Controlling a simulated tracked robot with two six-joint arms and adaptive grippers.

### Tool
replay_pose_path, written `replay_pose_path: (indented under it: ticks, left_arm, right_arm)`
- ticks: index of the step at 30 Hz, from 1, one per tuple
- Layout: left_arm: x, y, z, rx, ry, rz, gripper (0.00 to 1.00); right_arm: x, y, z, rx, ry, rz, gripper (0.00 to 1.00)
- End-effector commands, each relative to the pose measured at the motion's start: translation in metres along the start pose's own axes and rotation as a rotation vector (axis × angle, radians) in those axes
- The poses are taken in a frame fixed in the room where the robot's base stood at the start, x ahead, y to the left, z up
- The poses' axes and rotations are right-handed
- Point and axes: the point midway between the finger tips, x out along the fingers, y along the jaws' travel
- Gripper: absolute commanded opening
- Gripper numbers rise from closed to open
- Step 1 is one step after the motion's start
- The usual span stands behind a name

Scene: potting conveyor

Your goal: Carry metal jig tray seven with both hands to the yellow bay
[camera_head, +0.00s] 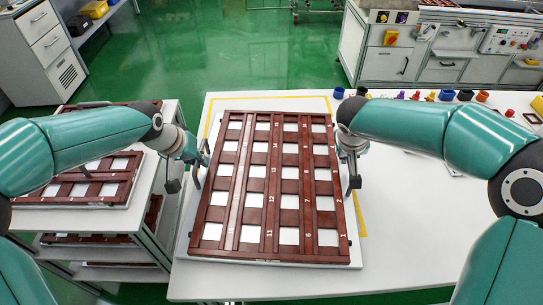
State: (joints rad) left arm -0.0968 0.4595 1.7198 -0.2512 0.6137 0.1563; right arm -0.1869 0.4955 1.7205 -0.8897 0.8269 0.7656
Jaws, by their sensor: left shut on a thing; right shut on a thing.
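The jig tray (285,187), a red-brown grid with numbered slots over pale squares, is in the middle of the head view at the left part of the white table. Its own tray number cannot be made out. My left gripper (199,168) is shut on its left edge and my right gripper (352,168) is shut on its right edge. The yellow bay outline (272,96) shows beyond the tray's far edge and along parts of its sides. The tray covers most of the bay and its near part. I cannot tell whether the tray touches the table.
A shelf rack (150,225) with similar trays stands at left, beside the table. A row of small coloured parts (445,95) lines the table's far edge. The white table (420,230) is clear at right. A bench with a control panel (507,40) stands behind.

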Motion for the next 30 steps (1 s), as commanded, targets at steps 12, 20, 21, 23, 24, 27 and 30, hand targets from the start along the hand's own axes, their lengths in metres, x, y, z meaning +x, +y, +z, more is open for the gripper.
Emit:
replay_pose_path:
  ticks: [12, 20, 21, 23, 24, 27, 30]
  left_arm:
    - [0.002, -0.001, 0.001, -0.001, 0.000, 0.000, 0.36]
    - [-0.008, -0.001, 0.000, -0.001, 0.003, -0.001, 0.36]
    - [-0.013, -0.001, 0.000, -0.001, 0.003, -0.001, 0.36]
    - [-0.022, -0.001, 0.000, -0.001, 0.005, 0.000, 0.36]
    - [-0.029, -0.001, 0.000, -0.002, 0.005, 0.000, 0.36]
    - [-0.049, -0.001, 0.000, -0.003, 0.006, 0.000, 0.36]
    - [-0.070, -0.002, 0.000, -0.002, 0.006, -0.001, 0.36]
  right_arm:
    - [0.003, -0.001, 0.001, -0.001, 0.000, 0.000, 0.36]
    - [0.003, -0.001, 0.001, -0.001, 0.000, 0.000, 0.36]
    - [0.003, -0.001, 0.001, -0.001, 0.000, 0.000, 0.36]
    - [0.003, -0.001, 0.001, -0.001, 0.000, 0.000, 0.36]
    - [0.003, -0.001, 0.001, -0.001, 0.000, -0.001, 0.36]
    - [0.003, -0.001, 0.001, -0.001, 0.000, -0.001, 0.36]
    - [0.003, -0.001, 0.001, -0.001, 0.000, -0.001, 0.36]
